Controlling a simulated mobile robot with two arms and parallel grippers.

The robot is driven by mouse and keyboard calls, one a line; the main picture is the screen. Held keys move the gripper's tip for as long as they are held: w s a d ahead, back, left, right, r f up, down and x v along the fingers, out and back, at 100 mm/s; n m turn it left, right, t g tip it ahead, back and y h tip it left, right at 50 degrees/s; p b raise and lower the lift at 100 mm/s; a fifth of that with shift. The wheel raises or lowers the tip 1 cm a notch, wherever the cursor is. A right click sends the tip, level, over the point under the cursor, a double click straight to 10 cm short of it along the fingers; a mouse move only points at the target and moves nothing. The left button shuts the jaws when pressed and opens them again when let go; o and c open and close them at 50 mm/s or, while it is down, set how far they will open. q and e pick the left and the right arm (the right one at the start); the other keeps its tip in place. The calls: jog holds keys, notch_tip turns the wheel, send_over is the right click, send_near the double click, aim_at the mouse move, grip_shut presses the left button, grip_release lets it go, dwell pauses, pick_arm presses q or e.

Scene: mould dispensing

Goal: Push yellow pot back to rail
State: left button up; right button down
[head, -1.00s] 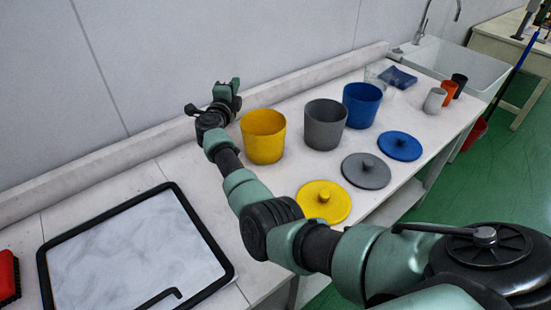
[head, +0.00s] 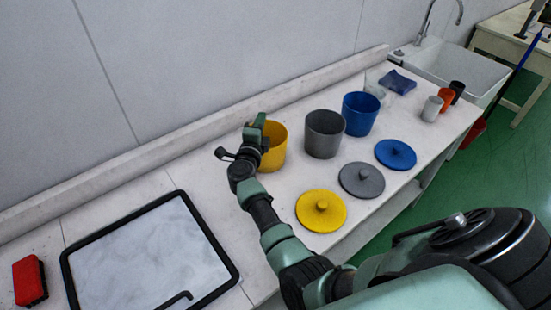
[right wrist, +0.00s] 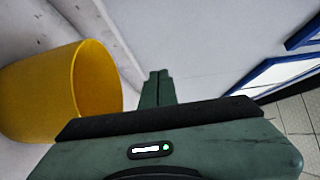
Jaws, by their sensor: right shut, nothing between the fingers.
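The yellow pot (head: 276,148) stands upright and open on the bench, left of the grey pot, in the head view. My right gripper (head: 258,124) is shut and empty at the pot's left side and hides part of its wall and rim. In the right wrist view the yellow pot (right wrist: 40,98) is at the left, its rim facing the closed fingers (right wrist: 158,76), with nothing between them. I cannot tell whether the gripper touches the pot. The rail (head: 150,157) runs along the back of the bench, behind the pot. My left gripper is not in view.
Close right stand the grey pot (head: 323,136) and blue pot (head: 360,115). Yellow (head: 321,212), grey (head: 361,181) and blue (head: 396,155) lids lie in front. A black-framed board (head: 150,260) and red block (head: 29,281) lie left. Bare bench lies between board and rail.

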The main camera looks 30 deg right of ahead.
jog(key=p, duration=0.3)
send_over(277, 159)
jog(key=v, duration=0.4)
jog(key=f+b, duration=1)
jog(key=s+f+b, duration=0.1)
jog(key=f+b, duration=0.4)
jog(key=shift+d+f, duration=0.1)
jog(key=shift+f, duration=0.1)
jog(key=shift+w+r, duration=0.15)
jog(key=shift+w, duration=0.35)
